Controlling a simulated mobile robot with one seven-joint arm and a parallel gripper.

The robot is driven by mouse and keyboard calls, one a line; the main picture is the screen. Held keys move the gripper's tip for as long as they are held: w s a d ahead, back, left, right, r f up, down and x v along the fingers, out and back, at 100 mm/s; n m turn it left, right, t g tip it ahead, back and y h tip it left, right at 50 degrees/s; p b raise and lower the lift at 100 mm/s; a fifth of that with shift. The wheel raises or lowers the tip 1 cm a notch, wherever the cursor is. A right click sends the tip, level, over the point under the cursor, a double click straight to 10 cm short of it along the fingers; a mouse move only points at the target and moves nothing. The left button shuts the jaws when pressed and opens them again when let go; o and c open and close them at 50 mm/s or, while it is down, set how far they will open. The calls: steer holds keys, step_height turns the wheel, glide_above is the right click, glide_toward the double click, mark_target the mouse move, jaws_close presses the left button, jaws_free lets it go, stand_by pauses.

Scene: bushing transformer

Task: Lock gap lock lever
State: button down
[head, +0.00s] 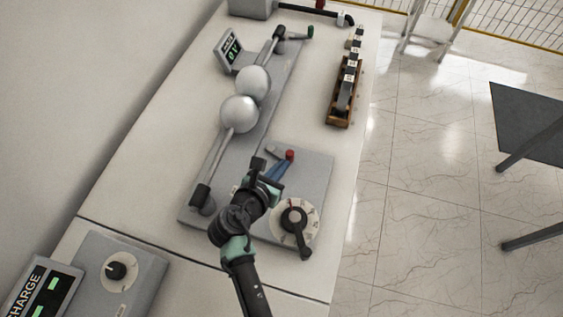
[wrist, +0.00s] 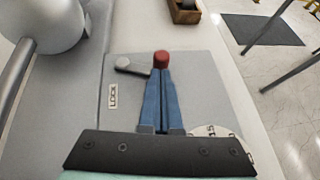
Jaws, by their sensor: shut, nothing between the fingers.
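The gap lock lever (head: 273,150) is a short grey arm with a red knob (head: 290,155) at its right end, on the grey plate beside the sphere gap. In the wrist view the lever (wrist: 130,66) lies roughly level, its rounded end to the left and the red knob (wrist: 161,60) to the right. A LOCK label (wrist: 113,96) is below and left of it. My gripper (head: 284,164) has its blue fingers shut, with nothing between them. In the wrist view the fingertips (wrist: 162,72) appear right at the knob's near side; I cannot tell whether they touch.
Two metal spheres (head: 239,113) on rods stand left of the plate. A round dial with a black handle (head: 295,218) is close to my gripper's right. A display (head: 229,50) and a wooden rack (head: 339,110) are farther back. The tabletop between the plate and rack is clear.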

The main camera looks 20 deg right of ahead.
steer(key=shift+w+d, duration=0.1)
steer(key=shift+w, duration=0.05)
steer(key=shift+d+r+p, duration=0.1)
steer(key=shift+d+p, duration=0.1)
steer(key=shift+p, duration=0.45)
steer(key=shift+d+n+t+y+p, duration=0.15)
steer(key=shift+n+t+y+p, duration=0.25)
steer(key=shift+n, duration=0.1)
steer(key=n+p, duration=0.1)
steer(key=d+t+y+p, duration=0.1)
steer(key=p, duration=0.1)
steer(key=shift+w+d+r+n+y+p, duration=0.1)
steer(key=shift+d+r+n+y+p, duration=0.1)
steer(key=shift+n+y+p, duration=0.15)
steer(key=shift+w+d+f+p, duration=0.15)
steer(key=shift+w+d+p, duration=0.2)
steer(key=shift+d+p, duration=0.15)
steer(key=shift+w+d+f+p, duration=0.1)
steer(key=shift+w+d+p, duration=0.2)
steer(key=shift+d+p, duration=0.2)
steer(key=shift+w+d, duration=0.3)
steer(key=shift+d, duration=0.05)
steer(key=shift+d+r, duration=0.1)
